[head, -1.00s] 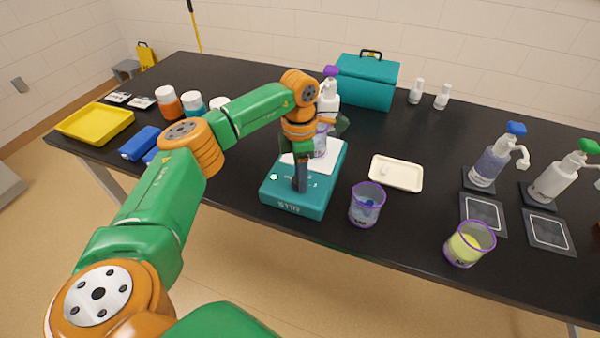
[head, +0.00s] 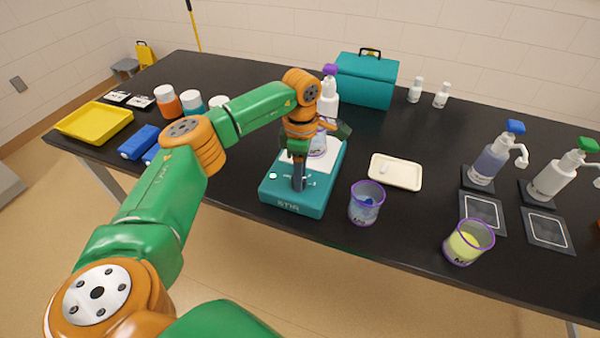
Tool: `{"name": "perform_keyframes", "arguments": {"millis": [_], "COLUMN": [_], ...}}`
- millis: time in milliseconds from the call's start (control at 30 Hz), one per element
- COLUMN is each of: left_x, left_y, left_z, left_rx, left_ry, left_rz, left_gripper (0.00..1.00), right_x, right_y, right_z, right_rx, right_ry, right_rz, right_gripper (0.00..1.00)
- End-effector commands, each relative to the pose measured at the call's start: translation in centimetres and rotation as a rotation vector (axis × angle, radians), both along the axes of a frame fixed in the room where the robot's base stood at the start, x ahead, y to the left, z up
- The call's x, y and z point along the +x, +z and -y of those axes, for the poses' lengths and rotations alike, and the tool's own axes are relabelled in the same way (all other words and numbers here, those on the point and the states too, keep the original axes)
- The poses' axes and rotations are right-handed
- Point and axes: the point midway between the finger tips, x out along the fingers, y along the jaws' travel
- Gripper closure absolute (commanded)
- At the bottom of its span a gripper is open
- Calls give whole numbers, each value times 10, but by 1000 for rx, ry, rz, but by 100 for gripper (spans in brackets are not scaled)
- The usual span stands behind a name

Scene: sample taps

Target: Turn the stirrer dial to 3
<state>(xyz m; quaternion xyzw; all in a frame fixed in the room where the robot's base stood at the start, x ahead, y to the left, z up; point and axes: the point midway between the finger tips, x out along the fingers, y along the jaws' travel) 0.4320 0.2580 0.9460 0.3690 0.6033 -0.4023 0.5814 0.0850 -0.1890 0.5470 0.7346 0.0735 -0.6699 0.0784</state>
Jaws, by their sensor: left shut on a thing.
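The teal stirrer (head: 295,208) stands near the front edge of the black table, with a white plate on top and a purple-rimmed beaker (head: 318,146) on that plate. My left gripper (head: 298,186) points down at the stirrer's front panel, shut on the dial. The dial itself is hidden by the fingers, so I cannot read its setting. A small light mark shows on the panel left of the fingers. My right gripper is not in view.
A beaker with blue contents (head: 366,203) stands close right of the stirrer, near a cream tray (head: 397,180). A yellow-filled beaker (head: 468,243) and pump bottles (head: 493,160) are farther right. A teal box (head: 366,82) stands behind.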

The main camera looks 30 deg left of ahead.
Motion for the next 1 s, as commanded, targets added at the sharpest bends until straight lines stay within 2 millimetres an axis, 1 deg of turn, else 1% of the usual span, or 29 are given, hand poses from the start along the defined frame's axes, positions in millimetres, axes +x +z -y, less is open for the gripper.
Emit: {"name": "perform_keyframes", "arguments": {"millis": [200,233,267,300,333,567,667,767,900,1000], "left_x": [-1,-1,-1,-1,-1,0,1,2,4,4], "left_y": [-1,-1,-1,-1,-1,0,5,23,54,66], "left_z": [1,1,1,1,0,0,0,0,0,-1], "left_rx": [-1,-1,-1,0,0,0,-1,-1,-1,-1], "left_ry": [-3,-3,-2,-2,-2,-1,0,-1,-1,-1], "left_rz": [-4,-4,-4,-3,-3,-1,1,5,3,0], "left_gripper": [100,49,41,30,24,24,24,24,24,24], "right_x": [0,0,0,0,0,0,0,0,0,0], "right_y": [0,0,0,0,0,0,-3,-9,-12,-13], "right_z": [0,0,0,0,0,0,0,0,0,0], "right_rx": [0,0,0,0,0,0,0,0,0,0], "right_ry": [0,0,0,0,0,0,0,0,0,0], "right_rz": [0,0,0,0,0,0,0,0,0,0], "right_gripper": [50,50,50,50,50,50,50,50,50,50]}}
